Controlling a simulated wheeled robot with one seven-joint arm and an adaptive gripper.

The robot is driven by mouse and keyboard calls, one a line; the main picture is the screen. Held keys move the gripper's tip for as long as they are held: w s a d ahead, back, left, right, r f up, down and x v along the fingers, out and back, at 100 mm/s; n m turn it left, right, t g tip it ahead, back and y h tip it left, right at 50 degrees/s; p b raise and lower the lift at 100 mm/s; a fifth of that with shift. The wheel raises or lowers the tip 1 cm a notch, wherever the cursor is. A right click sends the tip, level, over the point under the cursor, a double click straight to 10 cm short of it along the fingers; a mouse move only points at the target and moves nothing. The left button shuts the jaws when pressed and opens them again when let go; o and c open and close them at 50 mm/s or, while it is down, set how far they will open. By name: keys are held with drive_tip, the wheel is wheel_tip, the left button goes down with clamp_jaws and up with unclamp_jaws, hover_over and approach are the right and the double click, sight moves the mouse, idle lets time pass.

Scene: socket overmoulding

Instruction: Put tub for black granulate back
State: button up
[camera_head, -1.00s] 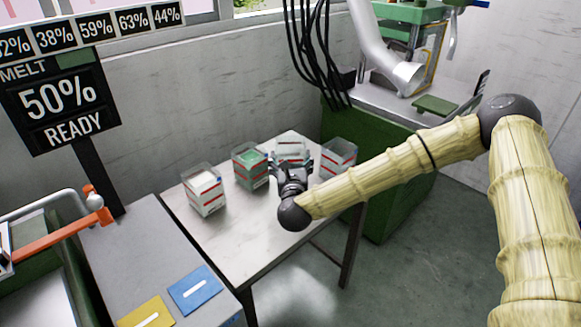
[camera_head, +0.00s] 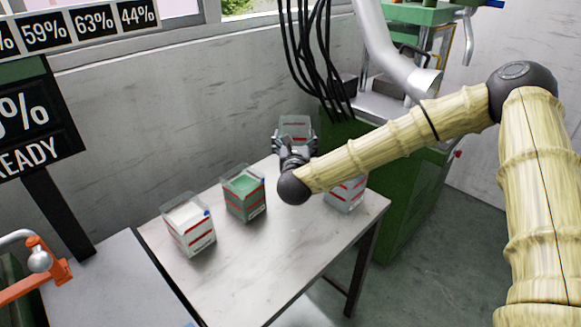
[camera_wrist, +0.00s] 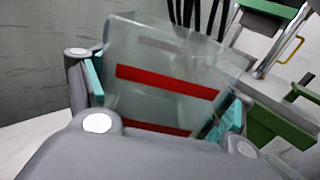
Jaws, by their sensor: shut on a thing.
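My gripper (camera_head: 294,146) is shut on a clear tub (camera_head: 295,124) with red stripes and holds it upright or nearly so. In the head view the tub shows beyond my gripper, at the back of the table and against the wall and the green machine. It appears raised above the tabletop. In the wrist view the tub (camera_wrist: 165,85) sits between the two teal finger pads, its clear wall and red bands facing me. No black granulate shows in it. Its base is hidden by my gripper.
The table (camera_head: 285,245) also bears a tub of white granulate (camera_head: 188,226), a tub of green granulate (camera_head: 243,194) and another red-striped tub (camera_head: 346,192), partly behind my arm. The table's front middle is clear. Black cables (camera_head: 320,60) hang behind, near the green machine (camera_head: 405,200).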

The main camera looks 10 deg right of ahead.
drive_tip(key=f, duration=0.1)
drive_tip(key=a+f, duration=0.1)
drive_tip(key=f, duration=0.2)
drive_tip(key=shift+w+a+f, duration=0.15)
drive_tip(key=shift+w, duration=0.1)
drive_tip(key=shift+s+f, duration=0.1)
drive_tip(key=shift+f, duration=1.95)
drive_tip(key=shift+f, duration=0.2)
drive_tip(key=o, duration=1.1)
drive_tip(key=shift+r, duration=0.15)
drive_tip(key=shift+v, duration=3.75)
